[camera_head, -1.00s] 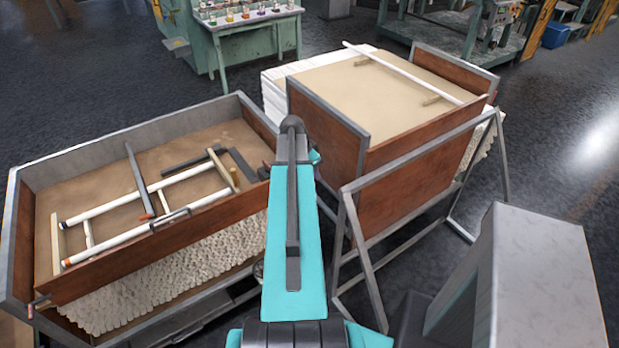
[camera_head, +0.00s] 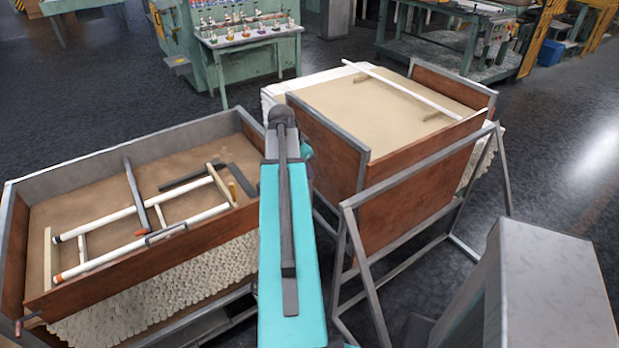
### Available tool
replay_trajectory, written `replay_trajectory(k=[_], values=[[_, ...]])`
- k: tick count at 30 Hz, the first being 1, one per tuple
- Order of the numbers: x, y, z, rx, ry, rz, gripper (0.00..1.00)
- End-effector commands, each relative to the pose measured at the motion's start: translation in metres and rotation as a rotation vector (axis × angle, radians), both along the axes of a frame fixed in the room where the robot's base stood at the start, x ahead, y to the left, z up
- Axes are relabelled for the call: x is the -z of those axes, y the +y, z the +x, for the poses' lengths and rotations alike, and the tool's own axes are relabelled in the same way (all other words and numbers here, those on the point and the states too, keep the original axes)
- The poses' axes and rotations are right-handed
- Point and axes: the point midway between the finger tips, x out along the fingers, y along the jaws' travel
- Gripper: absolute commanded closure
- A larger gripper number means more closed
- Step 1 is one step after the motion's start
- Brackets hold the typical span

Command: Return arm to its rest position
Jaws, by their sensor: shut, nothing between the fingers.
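My teal arm link (camera_head: 290,240) with a dark bar along its top rises from the bottom centre between two carts. Its dark rounded end (camera_head: 281,115) is near the right end of the left cart. My gripper is not in view; it is hidden beyond the arm link or out of frame. The left cart (camera_head: 110,152) holds two white glass tubes (camera_head: 125,212) lying on wooden strips, with dark bars near them. The right cart (camera_head: 335,145) has one long white tube (camera_head: 400,88) resting across small wooden blocks on its tan top.
A grey metal frame (camera_head: 362,280) stands in front of the right cart. A pale grey box-shaped body (camera_head: 550,270) fills the lower right. A green bench (camera_head: 250,42) with small bottles stands behind. Dark floor is open at the far right and between the bench and left cart.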

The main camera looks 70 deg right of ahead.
Motion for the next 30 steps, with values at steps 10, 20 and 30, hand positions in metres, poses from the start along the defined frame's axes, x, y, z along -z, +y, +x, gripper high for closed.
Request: replay_trajectory(k=[10, 20, 30], values=[[-0.0066, 0.0026, 0.0014, -0.001, 0.001, 0.002, 1.00], [-0.0064, 0.0027, 0.0018, -0.002, 0.001, 0.001, 1.00], [-0.0063, 0.0029, 0.0023, -0.002, 0.001, 0.000, 1.00]])
